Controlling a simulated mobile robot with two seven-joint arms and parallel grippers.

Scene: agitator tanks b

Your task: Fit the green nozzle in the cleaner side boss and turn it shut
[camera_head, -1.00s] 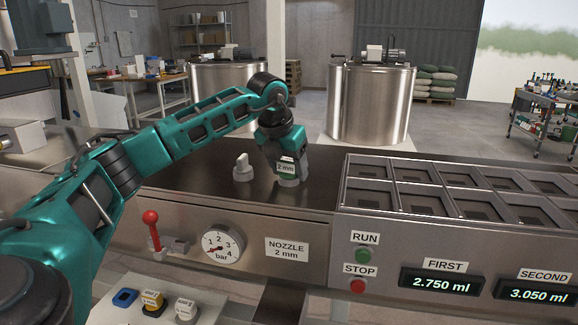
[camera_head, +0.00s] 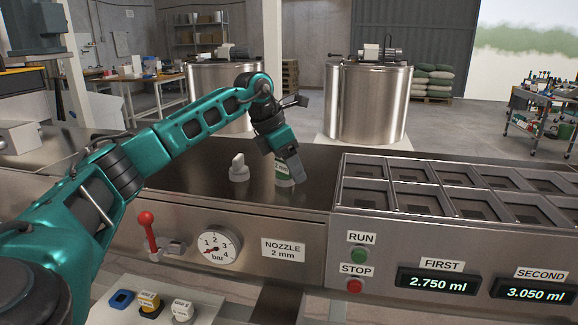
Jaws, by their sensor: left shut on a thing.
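My left gripper (camera_head: 288,168) is shut on the green nozzle (camera_head: 282,177) on the dark top of the steel cleaner, left of the tray of square compartments. The nozzle shows a green band and a pale label, partly covered by the fingers. The nozzle sits low at the cleaner top; the boss under it is hidden, so I cannot tell how far it is seated. My right gripper is not in view.
A red-handled lever (camera_head: 147,228) and a pressure gauge (camera_head: 216,248) are on the front panel. The compartment tray (camera_head: 440,213) rises to the right.

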